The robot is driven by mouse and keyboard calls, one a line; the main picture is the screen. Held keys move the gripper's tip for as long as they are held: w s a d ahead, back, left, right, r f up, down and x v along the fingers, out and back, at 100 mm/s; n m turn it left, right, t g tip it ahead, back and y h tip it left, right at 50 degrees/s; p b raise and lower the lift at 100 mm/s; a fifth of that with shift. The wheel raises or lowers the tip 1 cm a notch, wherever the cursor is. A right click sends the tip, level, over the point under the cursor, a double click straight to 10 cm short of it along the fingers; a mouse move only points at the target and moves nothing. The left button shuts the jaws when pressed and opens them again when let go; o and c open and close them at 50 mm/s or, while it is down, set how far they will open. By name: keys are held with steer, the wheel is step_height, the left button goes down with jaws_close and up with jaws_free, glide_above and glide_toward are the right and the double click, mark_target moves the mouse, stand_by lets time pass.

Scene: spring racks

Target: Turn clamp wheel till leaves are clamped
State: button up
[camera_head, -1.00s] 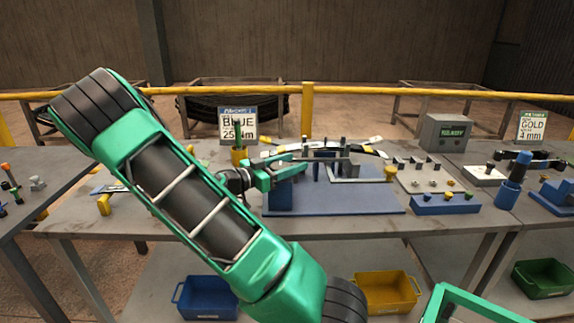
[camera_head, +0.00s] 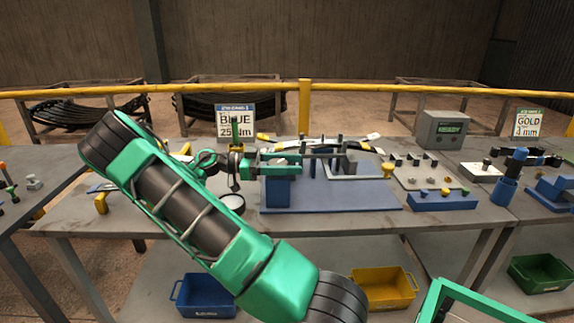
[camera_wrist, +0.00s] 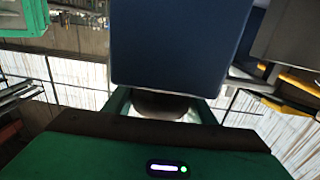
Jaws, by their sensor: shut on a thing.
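The blue clamp fixture (camera_head: 345,196) stands on the middle bench, with a blue block (camera_head: 277,193) at its left end and upright posts along it. Grey leaves (camera_head: 322,155) lie among the posts; whether they are pressed together is too small to tell. My gripper (camera_head: 288,163) reaches in from the left at the top of the block. In the wrist view, my gripper (camera_wrist: 160,108) is shut on a dark round part, the clamp wheel (camera_wrist: 160,102), below the dark blue block (camera_wrist: 180,45). Most of the wheel is hidden by the block and my fingers.
A blue socket rail (camera_head: 443,201) and a yellow funnel-like piece (camera_head: 389,170) are to the right. The bench front is mostly clear.

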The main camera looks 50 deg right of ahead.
steer(key=shift+w, duration=0.15)
stand_by(0.4)
steer(key=o, duration=1)
steer(key=shift+o, duration=0.2)
steer(key=r, duration=0.4)
steer(key=shift+w+a+r, duration=0.1)
steer(key=shift+a+r, duration=0.05)
steer(key=shift+a, duration=0.15)
steer(key=a+r, duration=0.6)
steer(key=a, duration=0.5)
steer(key=shift+w+r, duration=0.25)
steer(key=shift+r, duration=0.05)
